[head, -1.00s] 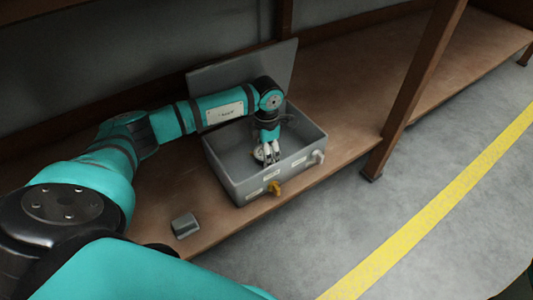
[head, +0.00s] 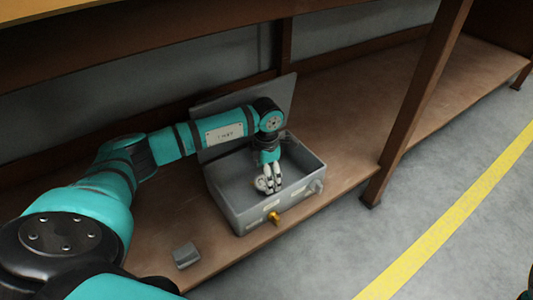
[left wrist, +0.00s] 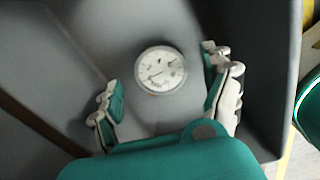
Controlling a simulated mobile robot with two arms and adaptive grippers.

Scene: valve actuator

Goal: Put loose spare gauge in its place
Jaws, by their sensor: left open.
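The loose spare gauge is a round white dial; it lies face up on the floor of the grey box, and the left wrist view shows this gauge (left wrist: 161,69) whole. In the head view the gauge (head: 260,184) is partly hidden by my fingers. My left gripper (head: 268,187) reaches down inside the box (head: 234,212). In the left wrist view my left gripper (left wrist: 163,84) is open, one finger on each side of the gauge, with gaps between fingers and dial. My right gripper is not in view.
The box's lid (head: 208,112) stands open at the back. A small grey block (head: 186,255) lies on the wooden shelf (head: 345,130). A wooden post (head: 415,105) stands to the right.

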